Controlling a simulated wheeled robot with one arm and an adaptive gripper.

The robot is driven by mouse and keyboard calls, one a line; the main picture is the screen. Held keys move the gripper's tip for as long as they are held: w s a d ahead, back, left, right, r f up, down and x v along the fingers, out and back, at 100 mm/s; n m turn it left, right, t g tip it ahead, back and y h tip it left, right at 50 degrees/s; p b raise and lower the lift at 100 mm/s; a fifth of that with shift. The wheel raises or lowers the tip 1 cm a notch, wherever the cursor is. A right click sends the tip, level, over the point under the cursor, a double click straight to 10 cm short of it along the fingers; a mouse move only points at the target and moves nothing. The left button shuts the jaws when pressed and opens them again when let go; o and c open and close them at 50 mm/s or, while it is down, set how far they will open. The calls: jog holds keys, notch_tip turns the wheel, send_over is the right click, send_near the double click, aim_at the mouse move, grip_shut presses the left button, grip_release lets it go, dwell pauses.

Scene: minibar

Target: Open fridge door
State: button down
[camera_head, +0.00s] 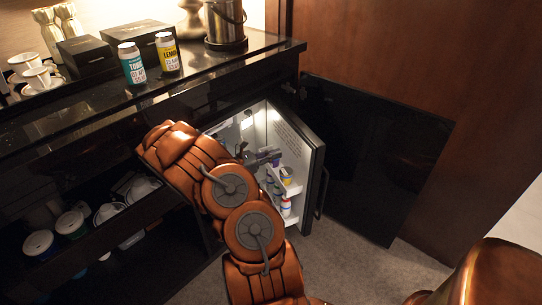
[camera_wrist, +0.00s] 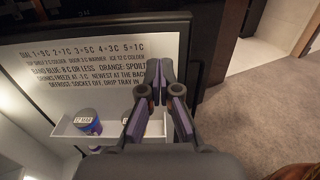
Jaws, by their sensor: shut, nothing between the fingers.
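The fridge door (camera_head: 303,158) stands open to the right in the head view, its white inner side lit and facing the cabinet. Its dark outer edge and handle (camera_head: 321,193) are at the right. The wrist view shows the inner panel of the fridge door (camera_wrist: 60,60) with printed text and a white door shelf (camera_wrist: 70,128). My gripper (camera_head: 270,155) is inside the opening, in front of the door's inner side. In the wrist view my gripper (camera_wrist: 159,80) is shut and empty, its fingers over the panel's right part. My arm hides part of the fridge interior.
A dark cabinet door (camera_head: 375,155) stands open beyond the fridge door. Small bottles (camera_head: 286,207) sit in the door shelves. Carpet (camera_head: 345,262) is clear at lower right.

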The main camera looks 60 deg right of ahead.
aim_at(307, 145)
jog(key=x, duration=1)
jog(key=shift+b, duration=0.4)
